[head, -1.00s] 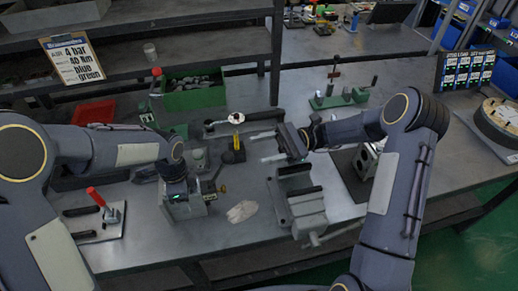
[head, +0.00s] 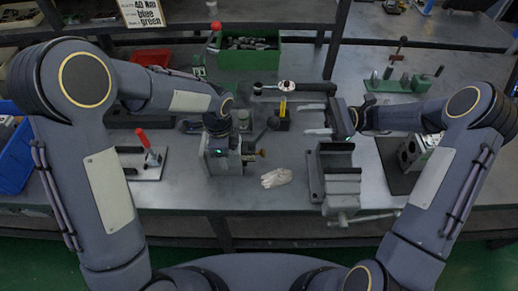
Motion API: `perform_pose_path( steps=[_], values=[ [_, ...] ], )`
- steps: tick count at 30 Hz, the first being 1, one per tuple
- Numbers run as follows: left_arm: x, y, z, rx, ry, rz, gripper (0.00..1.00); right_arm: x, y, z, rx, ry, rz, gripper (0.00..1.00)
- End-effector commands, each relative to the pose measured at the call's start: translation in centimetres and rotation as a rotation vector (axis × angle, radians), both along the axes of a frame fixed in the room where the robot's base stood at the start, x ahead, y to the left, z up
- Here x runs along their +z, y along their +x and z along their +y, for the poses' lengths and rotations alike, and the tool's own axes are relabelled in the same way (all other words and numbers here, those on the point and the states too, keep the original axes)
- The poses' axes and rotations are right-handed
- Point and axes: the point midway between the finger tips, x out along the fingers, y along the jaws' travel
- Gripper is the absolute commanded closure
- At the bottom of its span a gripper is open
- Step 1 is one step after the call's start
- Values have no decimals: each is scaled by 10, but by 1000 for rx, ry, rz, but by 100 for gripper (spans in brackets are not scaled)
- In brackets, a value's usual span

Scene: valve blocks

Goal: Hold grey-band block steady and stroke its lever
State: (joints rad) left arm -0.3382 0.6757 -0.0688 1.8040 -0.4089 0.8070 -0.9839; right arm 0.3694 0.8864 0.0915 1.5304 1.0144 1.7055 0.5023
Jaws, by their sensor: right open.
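A grey valve block (head: 222,160) stands upright on the bench, left of centre, with a small green light and a brass fitting on its right side. A dark lever (head: 262,133) rises at its right. I cannot make out a band colour. My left gripper (head: 217,132) points down at the top of this block. Its fingers are hidden by the wrist and the block, so I cannot tell whether they grip it. My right gripper (head: 317,119) is open and empty, its two pale fingers pointing left, above the bench and well right of the lever.
A vise (head: 340,180) stands below my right gripper. A crumpled pale cloth (head: 277,178) lies right of the block. A yellow-handled tool (head: 283,108) and a torque wrench (head: 290,87) are behind. A red-handled clamp (head: 149,152) on a plate is at left. A green bin (head: 248,50) is at the back.

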Motion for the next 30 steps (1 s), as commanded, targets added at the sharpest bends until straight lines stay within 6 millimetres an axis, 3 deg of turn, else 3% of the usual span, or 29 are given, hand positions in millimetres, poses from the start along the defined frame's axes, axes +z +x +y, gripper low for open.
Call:
perform_pose_path(
  steps=[27, 28, 30],
  values=[
    [1, 0, -1, -1, -1, -1, 100, 0, 0, 0, 0, 0, 0, 48],
    [1, 0, -1, -1, -1, -1, 44, 0, 0, 0, 0, 0, 0, 48],
    [1, 0, -1, -1, -1, -1, 35, 0, 0, 0, 0, 0, 0, 48]
  ],
)
